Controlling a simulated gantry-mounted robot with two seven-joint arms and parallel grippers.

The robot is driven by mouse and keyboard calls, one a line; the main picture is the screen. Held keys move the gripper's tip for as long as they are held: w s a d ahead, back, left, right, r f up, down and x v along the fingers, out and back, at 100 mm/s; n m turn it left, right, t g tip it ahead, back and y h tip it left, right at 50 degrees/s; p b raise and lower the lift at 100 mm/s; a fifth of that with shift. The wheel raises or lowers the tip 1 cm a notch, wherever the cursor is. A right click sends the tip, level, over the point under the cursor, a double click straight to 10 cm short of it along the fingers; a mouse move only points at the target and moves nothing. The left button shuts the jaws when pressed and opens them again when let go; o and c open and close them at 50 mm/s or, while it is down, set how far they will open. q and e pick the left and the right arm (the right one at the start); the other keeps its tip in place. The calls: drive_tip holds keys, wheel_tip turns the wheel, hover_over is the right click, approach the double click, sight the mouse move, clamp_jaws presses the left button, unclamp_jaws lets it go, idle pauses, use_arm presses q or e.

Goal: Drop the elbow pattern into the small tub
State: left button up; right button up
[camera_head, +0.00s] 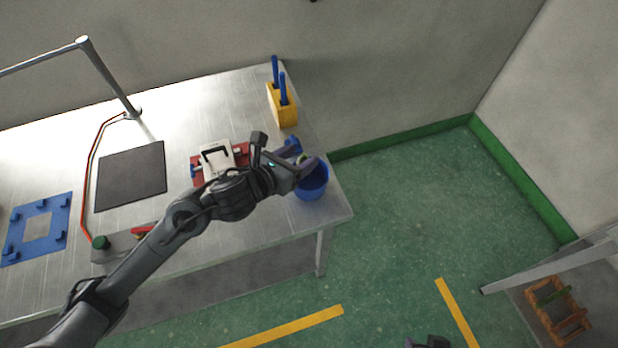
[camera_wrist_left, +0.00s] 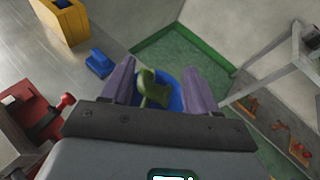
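The green elbow pattern (camera_wrist_left: 152,88) sits between the fingers of my left gripper in the left wrist view, close to the left-hand finger, with blue showing between it and the right-hand finger. My left gripper (camera_head: 300,160) is over the blue small tub (camera_head: 313,186) at the table's right corner, its fingers apart. The tub also shows behind the pattern in the wrist view (camera_wrist_left: 177,100). The gripper hides part of the tub's mouth. A dark piece at the bottom edge of the head view, probably my right gripper (camera_head: 428,342), is mostly cut off.
A yellow block (camera_head: 284,112) with blue-handled tools stands behind the tub. A small blue object (camera_wrist_left: 99,63) lies near it. A red and white fixture (camera_head: 220,160), a dark mat (camera_head: 131,176) and a blue frame (camera_head: 57,215) are on the table (camera_head: 80,150). An orange crate (camera_head: 556,310) stands at right.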

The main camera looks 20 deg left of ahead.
use_arm(q)
drive_tip(key=o, duration=0.3)
drive_tip(key=p+v, duration=0.1)
drive_tip(key=v, duration=1)
drive_tip(key=shift+w, duration=0.1)
idle(0.3)
